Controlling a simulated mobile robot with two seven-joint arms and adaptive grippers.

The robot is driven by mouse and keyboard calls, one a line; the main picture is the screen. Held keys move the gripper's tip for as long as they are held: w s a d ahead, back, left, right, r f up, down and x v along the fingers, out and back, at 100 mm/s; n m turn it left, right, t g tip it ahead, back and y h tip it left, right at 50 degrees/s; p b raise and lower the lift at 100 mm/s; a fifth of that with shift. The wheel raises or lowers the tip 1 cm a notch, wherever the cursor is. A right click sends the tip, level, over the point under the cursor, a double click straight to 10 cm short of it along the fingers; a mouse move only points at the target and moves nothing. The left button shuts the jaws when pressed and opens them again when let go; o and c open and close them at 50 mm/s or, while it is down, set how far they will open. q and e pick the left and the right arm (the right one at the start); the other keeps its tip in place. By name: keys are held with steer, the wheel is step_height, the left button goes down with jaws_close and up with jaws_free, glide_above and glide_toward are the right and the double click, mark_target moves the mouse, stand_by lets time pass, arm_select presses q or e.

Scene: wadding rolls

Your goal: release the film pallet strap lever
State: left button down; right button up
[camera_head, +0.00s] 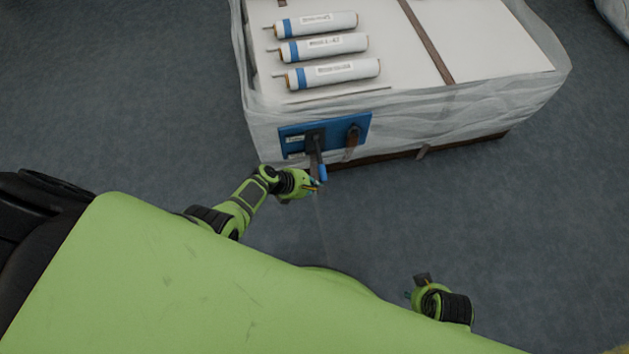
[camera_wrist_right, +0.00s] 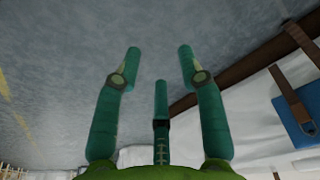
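The wrapped pallet (camera_head: 500,95) has a blue plate (camera_head: 343,128) on its near side. A dark lever (camera_head: 315,150) with a blue end grip (camera_head: 322,173) hangs down from the plate. My left gripper (camera_head: 314,184) is at the blue grip, its fingers beside or against it; whether they close on it is too small to tell. My right gripper (camera_head: 414,287) is away from the pallet, low in the head view. In the right wrist view my right gripper (camera_wrist_right: 160,54) has its fingers spread with nothing between them. Part of the blue plate (camera_wrist_right: 301,116) shows there at the right.
Three white rolls (camera_head: 330,73) with blue bands lie on the pallet's top. A brown strap (camera_head: 428,42) crosses the top, and a strap end (camera_head: 352,147) hangs by the plate. The grey floor (camera_head: 540,220) around my right gripper is clear.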

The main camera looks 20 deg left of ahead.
arm_select(q)
steer(key=shift+n+g+h, duration=0.5)
steer(key=shift+g+h, duration=0.1)
steer(key=shift+g, duration=0.1)
steer(key=r+p, duration=0.3)
steer(key=d+r+p, duration=0.1)
steer(key=r, duration=0.1)
steer(key=shift+s, duration=0.3)
arm_select(e)
steer(key=shift+t, duration=0.6)
steer(key=f, duration=0.3)
steer(key=d+f, duration=0.1)
steer(key=f, duration=0.1)
steer(key=shift+s+f, duration=0.15)
steer(key=shift+f, duration=0.15)
